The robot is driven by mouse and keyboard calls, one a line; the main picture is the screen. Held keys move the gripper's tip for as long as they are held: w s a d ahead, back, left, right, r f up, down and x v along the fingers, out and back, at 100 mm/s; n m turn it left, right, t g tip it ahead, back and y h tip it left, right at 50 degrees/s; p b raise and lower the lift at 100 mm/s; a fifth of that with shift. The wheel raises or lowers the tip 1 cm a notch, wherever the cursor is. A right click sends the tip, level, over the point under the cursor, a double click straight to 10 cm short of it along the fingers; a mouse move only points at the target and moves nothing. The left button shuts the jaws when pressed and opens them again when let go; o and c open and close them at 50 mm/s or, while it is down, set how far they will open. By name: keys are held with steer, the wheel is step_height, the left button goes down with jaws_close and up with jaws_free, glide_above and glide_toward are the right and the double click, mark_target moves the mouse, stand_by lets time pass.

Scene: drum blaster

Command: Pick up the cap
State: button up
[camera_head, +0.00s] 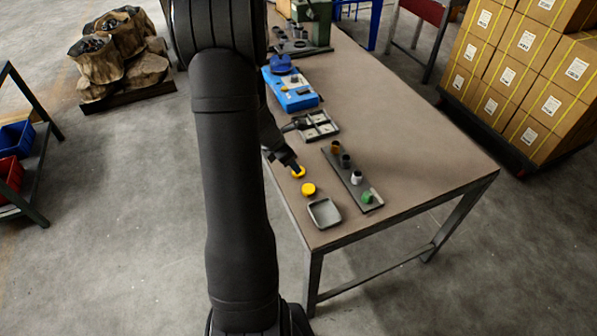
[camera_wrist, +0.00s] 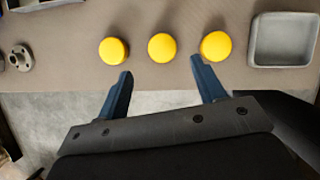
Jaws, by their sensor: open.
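Three round yellow caps sit in a row near the table edge in the wrist view: a left cap (camera_wrist: 113,51), a middle cap (camera_wrist: 162,47) and a right cap (camera_wrist: 215,46). In the head view two caps show, one (camera_head: 308,189) clear and one (camera_head: 298,172) partly covered by my gripper; the third is hidden there. My gripper (camera_wrist: 161,70) is open and empty. The middle cap lies ahead of the gap between the fingertips. The right fingertip appears close to the right cap; I cannot tell whether they touch.
A grey square tray (camera_head: 324,213) stands beside the caps, near the table corner. A dark strip (camera_head: 345,172) holds several small coloured parts. A sectioned tray (camera_head: 320,125) and a blue case (camera_head: 290,90) stand farther back. The right side of the table (camera_head: 430,150) is bare.

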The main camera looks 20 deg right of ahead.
steer(key=shift+x, duration=3.1)
steer(key=shift+s+d, duration=0.15)
steer(key=shift+c, duration=0.4)
steer(key=c, duration=1)
